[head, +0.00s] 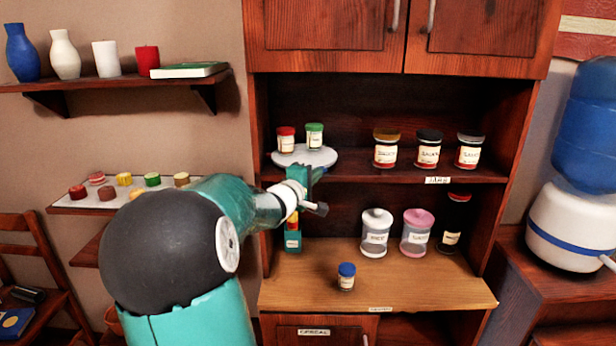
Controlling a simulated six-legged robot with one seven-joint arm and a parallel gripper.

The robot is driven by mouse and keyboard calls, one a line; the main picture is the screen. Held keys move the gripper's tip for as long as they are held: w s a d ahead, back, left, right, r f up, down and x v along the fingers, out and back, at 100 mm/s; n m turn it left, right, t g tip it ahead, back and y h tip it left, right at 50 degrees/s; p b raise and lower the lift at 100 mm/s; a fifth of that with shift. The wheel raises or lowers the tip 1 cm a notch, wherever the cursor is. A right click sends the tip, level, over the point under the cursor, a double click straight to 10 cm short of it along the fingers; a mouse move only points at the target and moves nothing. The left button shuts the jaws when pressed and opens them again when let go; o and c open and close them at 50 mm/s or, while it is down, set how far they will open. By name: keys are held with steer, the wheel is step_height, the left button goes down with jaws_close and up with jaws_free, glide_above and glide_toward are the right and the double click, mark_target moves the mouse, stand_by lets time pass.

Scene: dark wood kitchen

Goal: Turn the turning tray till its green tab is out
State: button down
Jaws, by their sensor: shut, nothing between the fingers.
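The turning tray (323,157) is a round white disc on the upper shelf, at its left end. A red-lidded jar (286,140) and a green-lidded jar (314,137) stand on it. My gripper (317,173) is at the tray's front edge, small and partly hidden by my own wrist. It is shut with nothing held; I cannot tell whether it touches the tray. I cannot make out the green tab; part of the tray's front rim is hidden behind my gripper.
Several labelled jars stand right of the tray, including a yellow-lidded one (386,149). Below are a white-lidded jar (375,234), a pink-lidded jar (417,232), a blue-lidded jar (346,277) and a teal container (292,240). The counter's front right (430,288) is clear.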

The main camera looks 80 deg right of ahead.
steer(key=shift+s+d, duration=0.65)
steer(key=shift+s, duration=0.3)
steer(key=shift+s+d, duration=0.6)
steer(key=shift+s, duration=0.3)
